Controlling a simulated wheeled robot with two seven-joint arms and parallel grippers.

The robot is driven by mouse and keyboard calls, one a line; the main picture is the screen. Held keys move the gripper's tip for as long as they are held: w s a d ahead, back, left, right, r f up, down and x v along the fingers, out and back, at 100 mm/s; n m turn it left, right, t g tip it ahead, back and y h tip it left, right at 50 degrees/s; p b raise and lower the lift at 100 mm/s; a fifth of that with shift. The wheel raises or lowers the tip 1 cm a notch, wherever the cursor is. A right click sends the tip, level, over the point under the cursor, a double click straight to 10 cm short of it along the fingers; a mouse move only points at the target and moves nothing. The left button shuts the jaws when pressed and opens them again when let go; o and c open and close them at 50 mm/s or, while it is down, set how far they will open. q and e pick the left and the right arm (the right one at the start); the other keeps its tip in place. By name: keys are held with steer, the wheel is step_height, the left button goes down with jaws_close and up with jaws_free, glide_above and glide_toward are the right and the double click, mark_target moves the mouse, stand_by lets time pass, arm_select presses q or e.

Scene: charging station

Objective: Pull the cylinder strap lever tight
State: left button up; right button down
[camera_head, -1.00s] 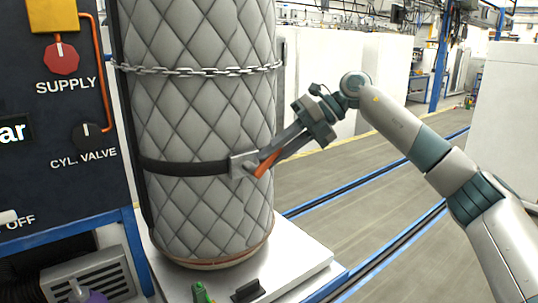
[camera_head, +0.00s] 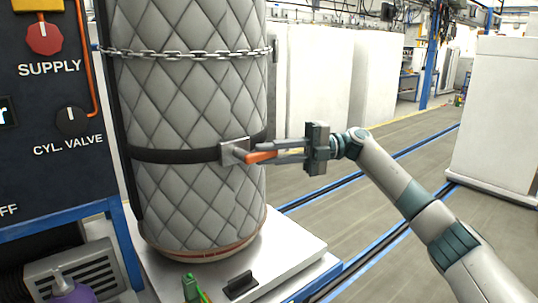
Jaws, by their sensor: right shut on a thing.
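A tall cylinder (camera_head: 190,110) in a grey quilted jacket stands upright on a metal platform. A black strap (camera_head: 170,156) runs around it at lower mid-height. The strap ends at a metal buckle (camera_head: 232,151) on the cylinder's right front. An orange lever (camera_head: 260,156) sticks out from the buckle to the right, roughly level. My right gripper (camera_head: 272,152) comes in from the right, its fingers shut on the lever's outer end. The fingers cover part of the lever. My left gripper is not in view.
A chain (camera_head: 185,53) loops around the cylinder higher up. A dark control panel (camera_head: 50,110) with knobs stands at the left. The metal platform (camera_head: 290,247) holds a small green item (camera_head: 191,288) and a black block (camera_head: 240,285). Open floor lies to the right.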

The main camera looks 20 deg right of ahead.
stand_by(0.4)
steer(key=c, duration=1.6)
jaws_free()
steer(key=shift+d, duration=0.1)
steer(key=shift+c, duration=0.2)
steer(key=shift+d+f, duration=0.15)
steer(key=shift+d, duration=0.4)
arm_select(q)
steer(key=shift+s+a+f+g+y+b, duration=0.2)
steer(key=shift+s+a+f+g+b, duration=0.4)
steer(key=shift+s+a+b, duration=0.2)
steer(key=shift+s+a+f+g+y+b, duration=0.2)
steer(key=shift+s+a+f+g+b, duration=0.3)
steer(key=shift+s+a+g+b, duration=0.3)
arm_select(e)
steer(key=d, duration=1.6)
steer(key=shift+d, duration=0.15)
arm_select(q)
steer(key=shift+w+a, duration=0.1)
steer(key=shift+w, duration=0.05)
arm_select(e)
steer(key=shift+f, duration=0.1)
